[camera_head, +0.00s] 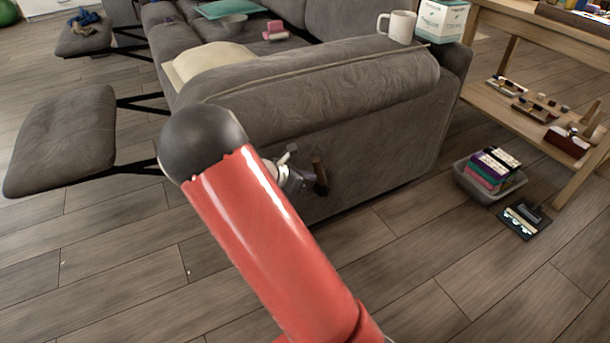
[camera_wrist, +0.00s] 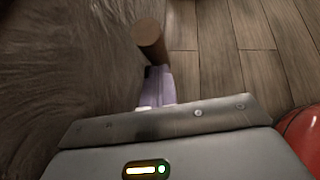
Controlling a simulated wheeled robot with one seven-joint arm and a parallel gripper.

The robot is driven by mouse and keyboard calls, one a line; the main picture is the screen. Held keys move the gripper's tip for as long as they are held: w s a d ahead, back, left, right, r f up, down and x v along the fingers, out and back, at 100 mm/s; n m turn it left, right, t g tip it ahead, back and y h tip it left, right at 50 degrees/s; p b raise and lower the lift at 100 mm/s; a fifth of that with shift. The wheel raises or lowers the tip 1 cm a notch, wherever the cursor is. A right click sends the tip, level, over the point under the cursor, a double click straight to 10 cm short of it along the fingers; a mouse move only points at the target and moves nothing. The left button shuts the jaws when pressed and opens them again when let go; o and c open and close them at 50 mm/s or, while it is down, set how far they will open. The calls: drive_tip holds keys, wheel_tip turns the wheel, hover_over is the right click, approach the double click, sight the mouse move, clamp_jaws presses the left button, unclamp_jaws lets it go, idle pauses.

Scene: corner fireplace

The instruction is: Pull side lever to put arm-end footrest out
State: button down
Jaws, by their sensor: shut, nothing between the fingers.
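The grey sofa (camera_head: 395,140) has a brown wooden lever (camera_head: 320,176) on its near arm side. The footrest at this arm end (camera_head: 62,138) stands out from the seat front on black metal bars. My gripper (camera_head: 297,180) is beside the lever, partly hidden behind my red arm. In the wrist view the lever's round end (camera_wrist: 149,34) lies just beyond the shut, empty fingertips (camera_wrist: 157,78). I cannot tell whether they touch it. The sofa's side (camera_wrist: 65,60) fills the left of that view.
A second footrest (camera_head: 84,38) is out farther back. A mug (camera_head: 398,26) and a box (camera_head: 441,20) stand on the sofa arm. To the right are a grey bin (camera_head: 487,190), a dark flat item (camera_head: 525,219) and a wooden table (camera_head: 520,108). The near floor is clear.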

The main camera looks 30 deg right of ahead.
drive_tip(key=d+r+y+p, duration=0.1)
drive_tip(key=p, duration=0.1)
drive_tip(key=d+r+y+p, duration=0.1)
drive_tip(key=d+p, duration=0.1)
drive_tip(key=p, duration=0.1)
drive_tip(key=d+y+p, duration=0.1)
drive_tip(key=d+p, duration=0.1)
drive_tip(key=p, duration=0.1)
drive_tip(key=shift+d+r+y, duration=0.1)
drive_tip(key=shift+r+y, duration=0.3)
drive_tip(key=shift+d+f+y+p, duration=0.1)
drive_tip(key=shift+d+y+p, duration=0.5)
drive_tip(key=shift+p, duration=0.3)
drive_tip(key=shift+w+d+f+p, duration=0.1)
drive_tip(key=shift+d+p, duration=0.05)
drive_tip(key=shift+d, duration=0.25)
drive_tip(key=shift+w+d+f+p, duration=0.1)
drive_tip(key=shift+d+p, duration=0.05)
drive_tip(key=shift+d, duration=0.2)
drive_tip(key=shift+s, duration=0.1)
